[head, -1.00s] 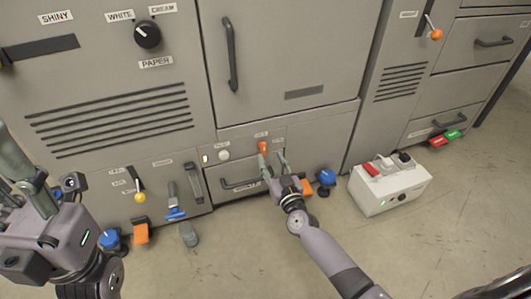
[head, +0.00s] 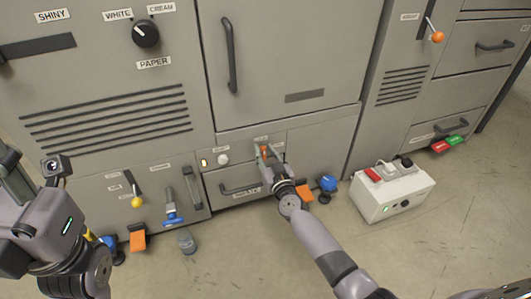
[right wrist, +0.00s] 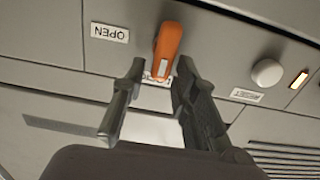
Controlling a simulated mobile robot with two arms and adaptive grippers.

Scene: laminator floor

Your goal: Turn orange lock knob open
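The orange lock knob (head: 263,151) is on the lower panel of the machine, below the large door. My right gripper (head: 268,158) is at the knob. In the right wrist view its two fingers (right wrist: 161,66) are open, one on each side of the knob's lower end, with gaps visible. A label behind the fingers is partly hidden. My left gripper (head: 8,165) is at the left edge, cut off by the frame, away from the knob.
A white push button (head: 222,159) and a lit switch sit left of the knob. A drawer handle (head: 240,189) lies below. A white box with red and black switches (head: 392,196) stands on the floor to the right. Blue and orange pedals line the machine's foot.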

